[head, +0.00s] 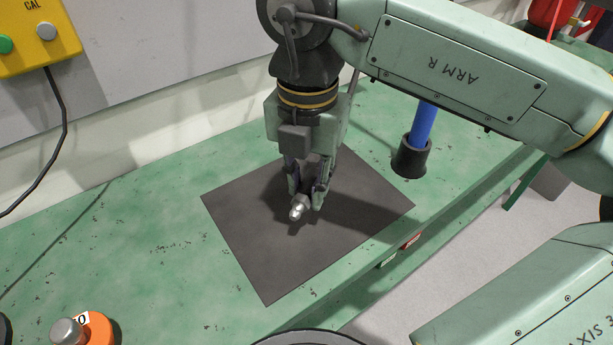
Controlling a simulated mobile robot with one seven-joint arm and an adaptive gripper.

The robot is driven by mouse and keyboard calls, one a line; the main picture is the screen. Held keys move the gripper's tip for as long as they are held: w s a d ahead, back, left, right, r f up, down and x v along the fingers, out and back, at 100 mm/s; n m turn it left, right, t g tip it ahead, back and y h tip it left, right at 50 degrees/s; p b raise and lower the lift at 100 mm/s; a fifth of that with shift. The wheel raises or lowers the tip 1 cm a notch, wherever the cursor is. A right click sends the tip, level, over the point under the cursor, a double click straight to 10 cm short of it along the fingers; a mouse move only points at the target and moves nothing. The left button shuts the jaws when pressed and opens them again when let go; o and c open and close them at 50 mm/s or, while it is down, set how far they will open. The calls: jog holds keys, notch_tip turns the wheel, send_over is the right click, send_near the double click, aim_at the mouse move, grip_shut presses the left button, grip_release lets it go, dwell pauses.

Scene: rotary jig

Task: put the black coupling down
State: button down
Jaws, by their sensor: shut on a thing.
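My gripper (305,200) points down over a dark square mat (265,270) on the green bench. Its fingers are shut on a small piece with a shiny silvery rounded end (298,210), which sticks out toward the camera. The fingers hide the rest of this piece, so I cannot tell whether it is the black coupling. The piece is at or just above the mat; I cannot tell whether it touches. A black cup-shaped part (410,160) with a blue rod (423,123) rising from it stands on the bench right of the mat.
The green bench top (140,235) is clear left of the mat. An orange fixture with a metal knob (68,331) is at the lower left. A yellow button box (36,38) hangs on the wall, its cable trailing down. The bench's front edge runs right of the mat.

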aim_at(307, 173)
jog(key=shift+w, duration=0.75)
jog(key=shift+w+a+p, duration=0.1)
jog(key=shift+w+p, duration=0.25)
jog(key=shift+w, duration=0.2)
notch_tip(307, 173, down, 3)
jog(key=shift+r+p, duration=0.15)
jog(key=shift+p, duration=0.3)
jog(key=shift+f, duration=0.5)
jog(key=shift+f+b, duration=0.2)
jog(key=shift+b, duration=0.1)
jog(key=c, duration=1.4)
grip_release()
jog(key=shift+r, duration=0.15)
jog(key=shift+r+p, duration=0.25)
jog(key=shift+p, duration=0.25)
notch_tip(307, 173, up, 12)
jog(key=shift+s+f+b, duration=0.1)
jog(key=shift+f+b, duration=0.1)
jog(key=shift+b, duration=0.65)
